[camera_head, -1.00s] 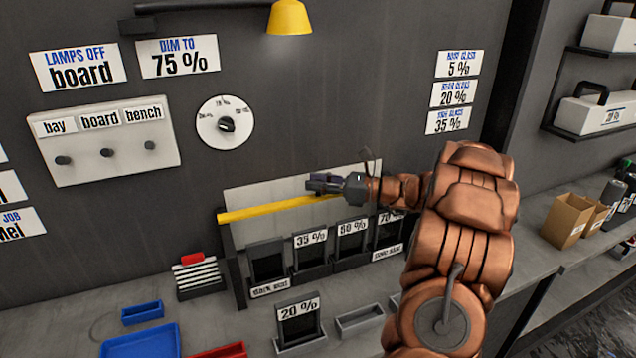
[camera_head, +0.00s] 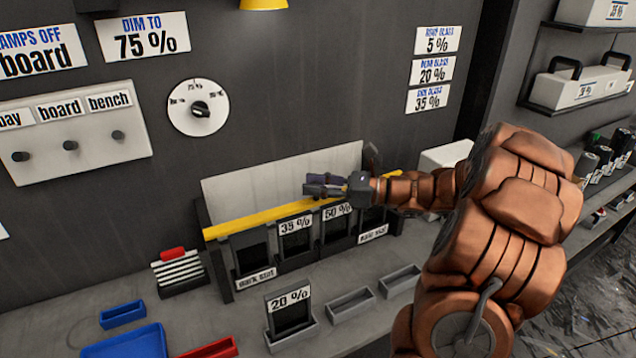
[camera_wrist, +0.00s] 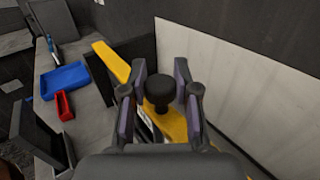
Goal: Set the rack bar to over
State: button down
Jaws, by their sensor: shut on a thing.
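The rack bar (camera_head: 262,215) is a long yellow bar. It lies across the top of the sample rack (camera_head: 217,268), in front of a pale panel. My gripper (camera_head: 325,187) is at the bar's right part. In the wrist view the yellow bar (camera_wrist: 112,62) runs under my gripper (camera_wrist: 160,100), and a black knob (camera_wrist: 159,88) on it sits between the two purple-padded fingers. My gripper is shut on the knob.
A separate 20 % sample (camera_head: 290,315) stands in front, beside empty grey trays (camera_head: 350,304). Blue trays (camera_head: 122,314) and a red tray (camera_head: 212,349) lie at the left front. A dial (camera_head: 198,107) and a switch board (camera_head: 75,130) are on the wall.

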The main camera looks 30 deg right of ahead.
jog(key=c, duration=0.8)
grip_release()
jog(key=shift+s, duration=0.25)
jog(key=v, duration=1.2)
